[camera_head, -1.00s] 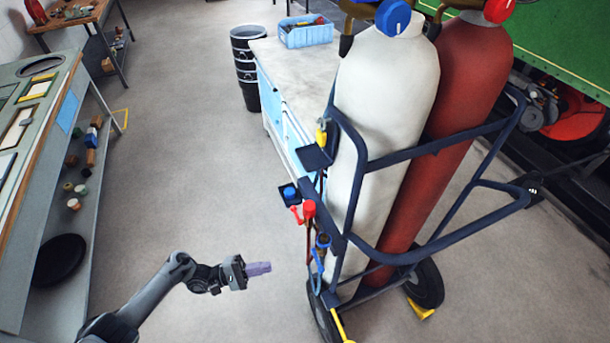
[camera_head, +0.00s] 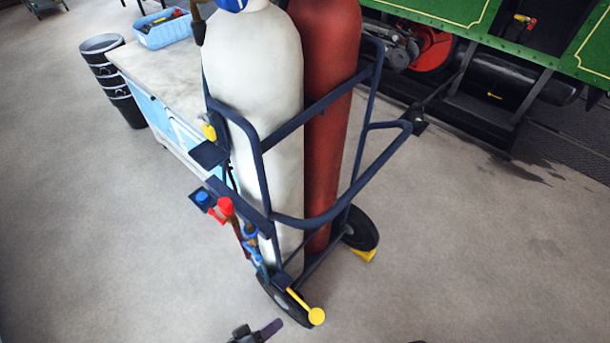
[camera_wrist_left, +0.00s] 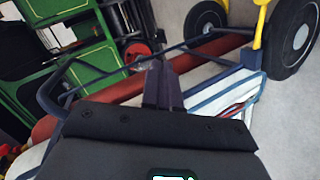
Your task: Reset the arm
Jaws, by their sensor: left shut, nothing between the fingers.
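My left gripper (camera_head: 258,333) shows at the bottom edge of the head view, a little left of the cart's front wheel. Its fingers are together with nothing between them. In the left wrist view the closed dark fingers (camera_wrist_left: 162,88) point toward the cylinder cart. My left arm is mostly below the head view's edge. My right gripper is in neither view.
A dark blue cart (camera_head: 290,125) holds a white cylinder (camera_head: 262,90) and a red cylinder (camera_head: 328,60). A workbench (camera_head: 172,78) with a blue bin (camera_head: 163,30) and black buckets (camera_head: 118,80) stand at upper left. The green tram (camera_head: 480,25) is behind. Floor at right is clear.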

